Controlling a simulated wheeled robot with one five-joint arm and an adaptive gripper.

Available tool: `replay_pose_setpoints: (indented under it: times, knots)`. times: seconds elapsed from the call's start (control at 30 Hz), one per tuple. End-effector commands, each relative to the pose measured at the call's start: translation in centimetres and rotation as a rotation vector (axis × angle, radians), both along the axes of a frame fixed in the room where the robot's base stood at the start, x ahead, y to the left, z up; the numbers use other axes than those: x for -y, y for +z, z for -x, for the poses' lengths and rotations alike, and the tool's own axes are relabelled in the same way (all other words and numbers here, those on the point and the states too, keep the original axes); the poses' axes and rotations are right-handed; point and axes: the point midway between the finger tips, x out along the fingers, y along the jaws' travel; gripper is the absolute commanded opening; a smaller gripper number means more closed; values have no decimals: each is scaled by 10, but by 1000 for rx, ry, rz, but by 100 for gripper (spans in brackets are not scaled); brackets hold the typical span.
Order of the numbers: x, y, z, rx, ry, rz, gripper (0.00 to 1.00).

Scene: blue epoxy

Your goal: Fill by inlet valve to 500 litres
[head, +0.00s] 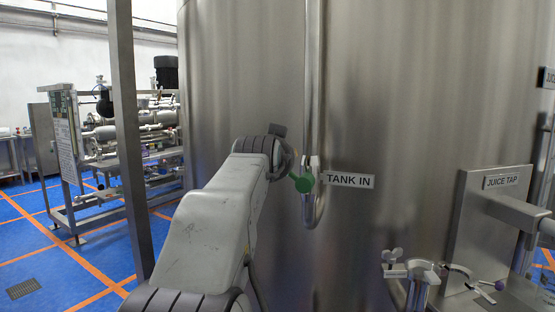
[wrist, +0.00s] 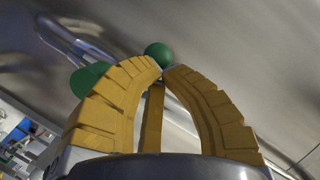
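The inlet valve (head: 304,183) is on a vertical pipe on the steel tank (head: 420,100), left of the "TANK IN" label (head: 348,181). Its green round part shows in the head view, with a short green piece running up left towards my wrist. In the wrist view, a green ball (wrist: 158,55) is just beyond my fingertips, and a larger green part (wrist: 88,80) is behind the left finger. My gripper (wrist: 163,69) has its yellow fingertips nearly together. The ball is past the tips, not between them; contact is unclear. My arm hides the gripper in the head view.
A juice tap (head: 505,205) with its plate and clamp fittings (head: 410,270) is at lower right. A grey post (head: 124,140) stands left of my arm. Pumping equipment (head: 130,140) is behind it. Blue floor (head: 85,270) is open at lower left. No litre reading is legible.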

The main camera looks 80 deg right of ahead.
Motion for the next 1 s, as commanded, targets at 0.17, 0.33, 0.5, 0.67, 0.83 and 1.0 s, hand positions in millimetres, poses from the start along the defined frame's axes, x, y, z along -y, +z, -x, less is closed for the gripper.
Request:
replay_pose_setpoints:
  times: [0.17,0.33,0.5,0.67,0.83,1.0]
  knots:
    - [0,-4,-2,0,4,-1,0]
    - [1,-6,-4,1,7,-2,0]
    - [1,-8,-5,2,8,-2,0]
    - [1,-10,-6,2,10,-2,0]
    - [1,-12,-6,2,11,-2,0]
    - [1,-14,-7,2,11,-2,0]
